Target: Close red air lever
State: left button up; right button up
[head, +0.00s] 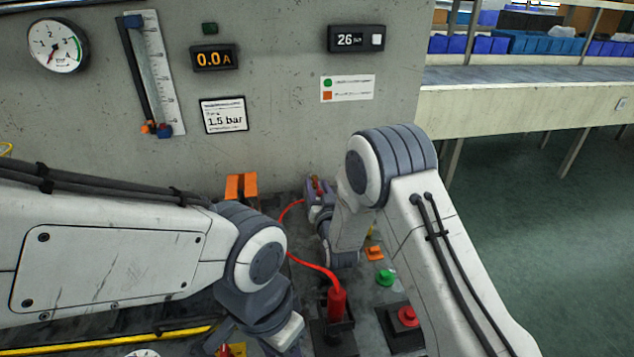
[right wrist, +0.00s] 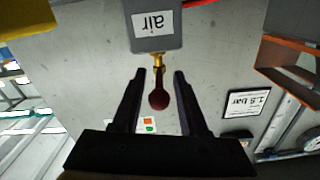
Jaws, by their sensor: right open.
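In the right wrist view, a grey box labelled "air" (right wrist: 153,30) has a brass fitting, from which the dark red air lever (right wrist: 159,99) extends straight toward the gripper. My right gripper (right wrist: 159,76) is open, with one finger on each side of the lever and a visible gap on both sides. In the head view, my right arm reaches to the foot of the grey wall, and its wrist largely hides the lever area. My left gripper (head: 232,345) is at the bottom edge of the head view, partly cut off and behind its own wrist; its jaws are unclear.
A red hose runs to a red cylinder (head: 337,304) on the bench. A green button (head: 385,277) and a red button (head: 407,316) are beside my right forearm. A dial gauge (head: 57,46) and displays are above.

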jog(key=shift+x, duration=1.05)
grip_shut()
dwell(0.7)
